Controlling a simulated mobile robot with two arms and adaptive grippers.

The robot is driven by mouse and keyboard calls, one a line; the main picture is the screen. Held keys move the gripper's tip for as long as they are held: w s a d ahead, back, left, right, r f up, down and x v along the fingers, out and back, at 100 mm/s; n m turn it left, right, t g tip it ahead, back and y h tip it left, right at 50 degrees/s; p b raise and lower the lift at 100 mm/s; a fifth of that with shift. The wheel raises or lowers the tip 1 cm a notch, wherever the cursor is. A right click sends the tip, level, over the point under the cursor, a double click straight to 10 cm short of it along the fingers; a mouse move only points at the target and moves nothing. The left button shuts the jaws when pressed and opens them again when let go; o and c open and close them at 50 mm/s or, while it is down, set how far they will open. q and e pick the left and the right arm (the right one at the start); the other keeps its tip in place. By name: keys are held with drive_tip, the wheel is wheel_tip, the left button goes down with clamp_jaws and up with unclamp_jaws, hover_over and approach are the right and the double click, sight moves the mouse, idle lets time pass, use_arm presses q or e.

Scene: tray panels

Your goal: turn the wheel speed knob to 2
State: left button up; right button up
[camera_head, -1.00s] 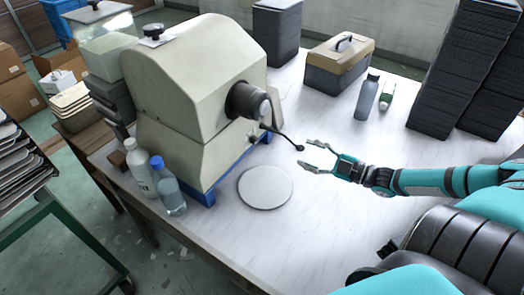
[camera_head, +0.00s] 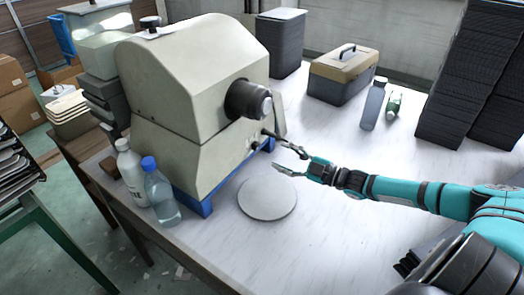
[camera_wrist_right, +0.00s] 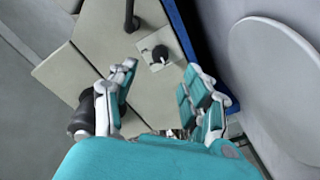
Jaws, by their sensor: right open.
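The cream bench machine (camera_head: 190,85) stands on a blue base at the table's left. The small black knob (camera_wrist_right: 160,54) sits on a light square plate on the machine's face in the right wrist view. Its setting is too small to read. My right gripper (camera_head: 287,161) is open and empty, in front of the machine's lower face. In the right wrist view its fingers (camera_wrist_right: 160,74) are spread, with the knob beyond and between the tips, apparently apart from them. A dark lever (camera_head: 271,134) sticks out beside the gripper, its end partly hidden. My left gripper is out of view.
A black spindle housing (camera_head: 246,100) juts out above the lever. A flat round disc (camera_head: 267,198) lies below the gripper. Two bottles (camera_head: 162,192) stand by the machine's left side. A toolbox (camera_head: 342,75) and grey bottle (camera_head: 373,105) stand behind.

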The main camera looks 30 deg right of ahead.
sight(259, 147)
drive_tip(key=x, duration=0.8)
drive_tip(key=shift+c, duration=0.2)
clamp_jaws()
